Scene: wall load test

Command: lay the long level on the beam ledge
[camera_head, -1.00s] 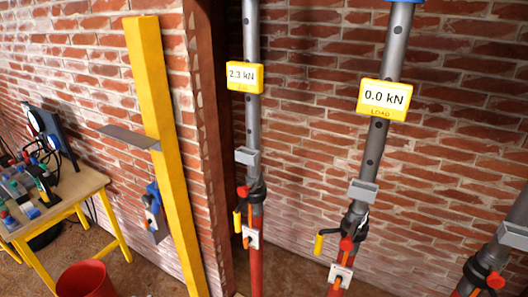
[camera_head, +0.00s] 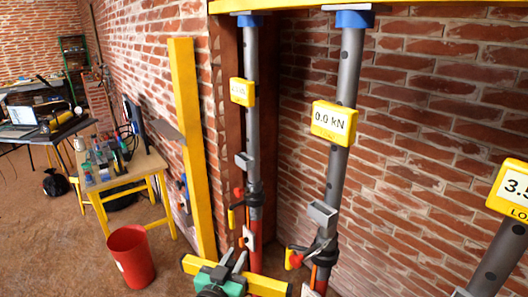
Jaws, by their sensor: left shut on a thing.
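The long level (camera_head: 265,285) is a yellow bar low in the middle of the head view, lying nearly crosswise with its left end a little higher. My left gripper (camera_head: 234,263) is shut on it near its middle, in front of the foot of the left prop. A yellow horizontal beam (camera_head: 420,4) runs along the top edge, above the blue prop heads; its ledge cannot be made out clearly. The level is well below this beam. My right gripper is not in view.
Grey and red props (camera_head: 343,97) with yellow load displays stand before the brick wall. A yellow post (camera_head: 187,120) stands upright to their left. A red bucket (camera_head: 131,258) and a wooden tool table (camera_head: 140,172) stand farther left, with open floor around the bucket.

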